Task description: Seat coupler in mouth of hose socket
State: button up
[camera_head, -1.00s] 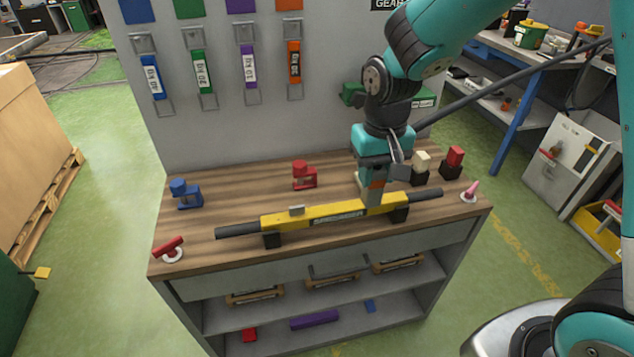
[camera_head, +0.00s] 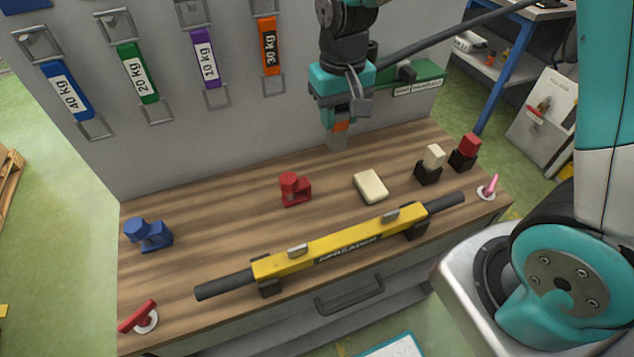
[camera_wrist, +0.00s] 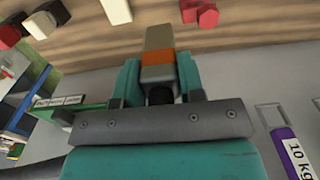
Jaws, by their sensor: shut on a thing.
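My gripper (camera_head: 338,118) has teal jaws and points down near the back of the bench. It is shut on a grey-beige block with an orange band, which seems to be the coupler (camera_head: 338,137). In the wrist view the coupler (camera_wrist: 158,57) sticks out between the two jaws (camera_wrist: 158,80). Its tip is close to the back of the bench top; I cannot tell whether it touches. A green fixture (camera_head: 425,75) with white labels is on the back panel, right of my gripper. It may bear the hose socket, but I cannot make out a mouth.
A yellow spreader bar (camera_head: 335,247) lies along the bench front. A cream block (camera_head: 370,186), a red clamp-like piece (camera_head: 295,188) and a blue one (camera_head: 148,234) stand on the wooden top (camera_head: 230,215). A dark rod or hose (camera_head: 450,33) slants up right from behind my gripper.

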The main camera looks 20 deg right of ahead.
notch_tip(320, 180, down, 19)
jog(key=shift+f+p, duration=0.1)
jog(key=shift+p, duration=0.8)
jog(key=shift+f, duration=0.1)
jog(key=o, duration=1)
